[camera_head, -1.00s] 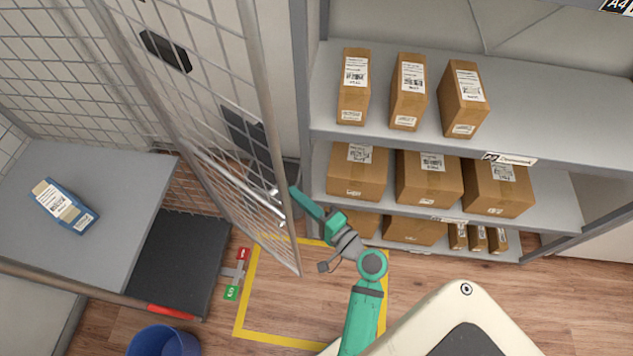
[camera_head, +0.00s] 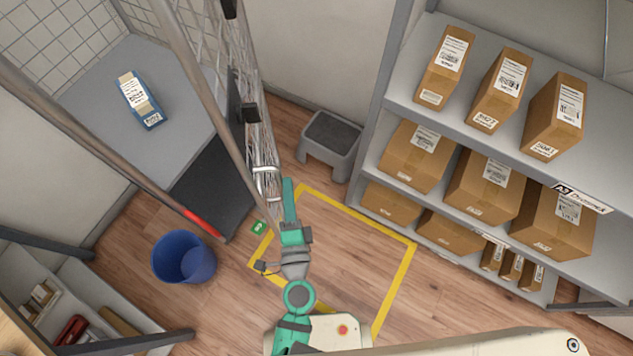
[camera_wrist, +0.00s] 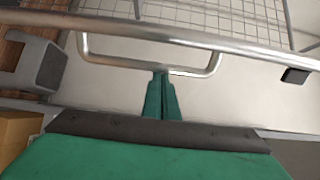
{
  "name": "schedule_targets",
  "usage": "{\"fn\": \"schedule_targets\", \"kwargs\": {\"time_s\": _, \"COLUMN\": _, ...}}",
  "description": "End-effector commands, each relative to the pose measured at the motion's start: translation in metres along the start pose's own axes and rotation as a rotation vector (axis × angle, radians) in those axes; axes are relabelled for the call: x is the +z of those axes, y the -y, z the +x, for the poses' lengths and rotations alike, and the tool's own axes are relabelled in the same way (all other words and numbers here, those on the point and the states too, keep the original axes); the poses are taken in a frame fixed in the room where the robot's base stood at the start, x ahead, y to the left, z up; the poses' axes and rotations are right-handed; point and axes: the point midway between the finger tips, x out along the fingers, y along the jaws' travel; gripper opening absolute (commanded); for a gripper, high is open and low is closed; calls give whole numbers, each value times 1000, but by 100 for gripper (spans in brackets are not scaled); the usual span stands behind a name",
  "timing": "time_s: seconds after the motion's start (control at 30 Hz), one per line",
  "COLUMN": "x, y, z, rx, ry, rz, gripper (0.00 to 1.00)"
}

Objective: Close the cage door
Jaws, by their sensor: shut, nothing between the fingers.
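The cage door (camera_head: 243,90), a wire-mesh panel in a grey metal frame, stands open and is seen nearly edge-on in the head view. Its silver U-shaped handle (camera_head: 266,183) is on the side facing my gripper. My gripper (camera_head: 288,182), green, is shut and empty, just right of the handle. In the wrist view the handle (camera_wrist: 150,66) spans the upper middle, and my fingertips (camera_wrist: 160,80) are at its long bar; I cannot tell whether they touch. The cage's grey shelf (camera_head: 90,85) holds a blue parcel (camera_head: 141,100) with white labels.
A cage rail with a red end (camera_head: 203,223) lies left of the door. A blue bin (camera_head: 184,258) stands below it. A grey step stool (camera_head: 330,142) and a shelf rack (camera_head: 398,85) of cartons are right. The yellow-taped floor (camera_head: 360,255) is clear.

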Motion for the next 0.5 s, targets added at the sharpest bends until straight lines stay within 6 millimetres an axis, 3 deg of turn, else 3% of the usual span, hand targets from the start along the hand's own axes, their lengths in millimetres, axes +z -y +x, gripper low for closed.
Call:
{"fn": "schedule_targets", "kwargs": {"time_s": 0.03, "x": 15, "y": 0, "z": -1, "rx": 1, "ry": 13, "rz": 2, "gripper": 0}}
{"fn": "schedule_targets", "kwargs": {"time_s": 0.2, "x": 45, "y": 0, "z": -1, "rx": -1, "ry": 23, "rz": 1, "gripper": 0}}
{"fn": "schedule_targets", "kwargs": {"time_s": 0.5, "x": 84, "y": 0, "z": 1, "rx": 0, "ry": -29, "rz": 1, "gripper": 0}}
